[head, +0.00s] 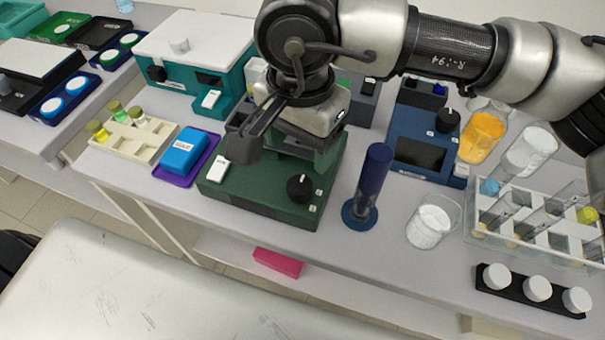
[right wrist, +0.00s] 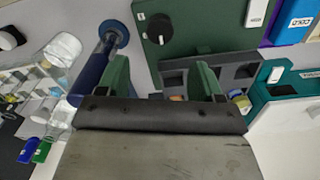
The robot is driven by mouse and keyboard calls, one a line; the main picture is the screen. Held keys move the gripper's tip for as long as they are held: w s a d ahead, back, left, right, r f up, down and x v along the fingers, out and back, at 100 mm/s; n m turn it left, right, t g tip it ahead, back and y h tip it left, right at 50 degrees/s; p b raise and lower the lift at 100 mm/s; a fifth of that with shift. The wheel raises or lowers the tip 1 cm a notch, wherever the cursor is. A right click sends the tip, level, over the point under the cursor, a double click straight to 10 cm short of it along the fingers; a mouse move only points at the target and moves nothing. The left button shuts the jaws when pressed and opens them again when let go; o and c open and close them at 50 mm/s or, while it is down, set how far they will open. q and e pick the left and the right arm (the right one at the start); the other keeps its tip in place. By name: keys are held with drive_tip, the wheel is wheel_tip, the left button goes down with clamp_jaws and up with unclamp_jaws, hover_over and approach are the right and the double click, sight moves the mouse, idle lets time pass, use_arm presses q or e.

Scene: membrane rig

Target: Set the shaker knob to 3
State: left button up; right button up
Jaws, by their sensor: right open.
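The dark green unit (head: 250,200), which I take to be the shaker, stands at the table's front edge with a grey tray part behind. Its black round knob (head: 300,187) is on the right of its top, beside small white marks I cannot read. The knob also shows in the right wrist view (right wrist: 160,28), ahead of and between my fingers. My right gripper (right wrist: 160,75) is open and empty, its green fingers apart. In the head view my right gripper (head: 296,148) hangs above the unit's back part, behind the knob and not touching it. My left gripper is not in view.
A tall blue cylinder (head: 370,180) stands just right of the unit. A beaker (head: 431,222), a tube rack (head: 520,215) and a blue device (head: 415,140) with its own knob lie farther right. A blue box (head: 184,152) on a purple tray is to the left.

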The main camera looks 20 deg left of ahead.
sight(301, 182)
wheel_tip(301, 182, down, 9)
drive_tip(key=shift+r+p, duration=0.2)
drive_tip(key=shift+p, duration=0.3)
drive_tip(key=c, duration=0.9)
